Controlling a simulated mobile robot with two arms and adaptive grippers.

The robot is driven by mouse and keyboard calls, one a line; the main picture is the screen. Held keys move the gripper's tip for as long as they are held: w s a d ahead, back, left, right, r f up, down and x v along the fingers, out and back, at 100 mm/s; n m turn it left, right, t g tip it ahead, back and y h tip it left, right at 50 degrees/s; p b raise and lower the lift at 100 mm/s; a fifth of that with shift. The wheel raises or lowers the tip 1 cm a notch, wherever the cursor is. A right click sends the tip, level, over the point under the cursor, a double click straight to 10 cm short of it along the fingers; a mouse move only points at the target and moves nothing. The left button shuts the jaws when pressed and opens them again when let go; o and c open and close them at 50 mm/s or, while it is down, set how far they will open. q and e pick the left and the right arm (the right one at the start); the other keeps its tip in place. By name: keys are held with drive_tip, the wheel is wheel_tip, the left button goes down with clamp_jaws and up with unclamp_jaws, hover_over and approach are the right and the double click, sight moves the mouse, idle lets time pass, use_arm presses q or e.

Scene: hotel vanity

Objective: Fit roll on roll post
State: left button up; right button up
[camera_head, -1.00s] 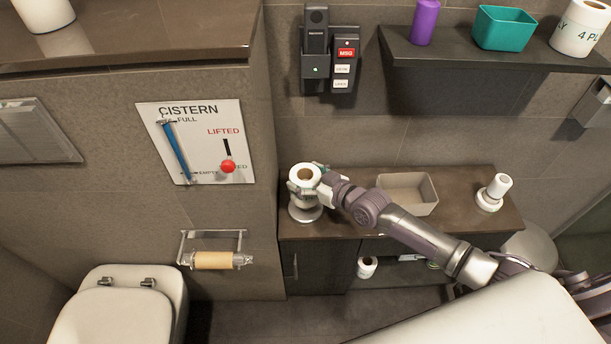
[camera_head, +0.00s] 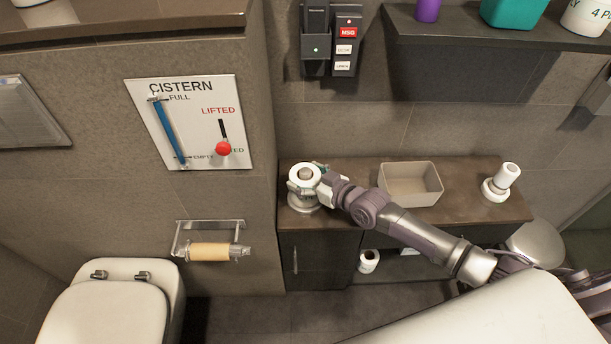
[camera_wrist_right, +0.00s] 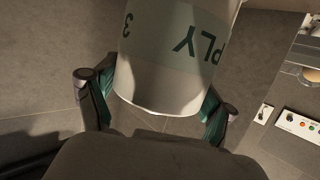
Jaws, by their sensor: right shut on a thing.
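A white paper roll (camera_head: 303,174) is in my right gripper (camera_head: 315,183), at the left end of the dark counter. It is upright over a pale round stand base (camera_head: 303,204). A greyish round tip shows in the middle of the roll's top, which looks like the post inside the core. How far down the roll sits is hard to tell. In the right wrist view, the roll (camera_wrist_right: 172,75), with a green band and "PLY" lettering, is between the two fingers of my right gripper (camera_wrist_right: 158,110). My left gripper is not in view.
A beige open bin (camera_head: 411,197) stands right of the roll on the counter (camera_head: 350,168). A white stand with a white roll (camera_head: 500,183) is at the right end. A wall holder with a brown core (camera_head: 209,251) and a toilet (camera_head: 115,310) are at left.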

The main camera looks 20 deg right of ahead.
drive_tip(key=o, duration=1)
drive_tip(key=shift+o, duration=0.2)
drive_tip(key=v, duration=1.2)
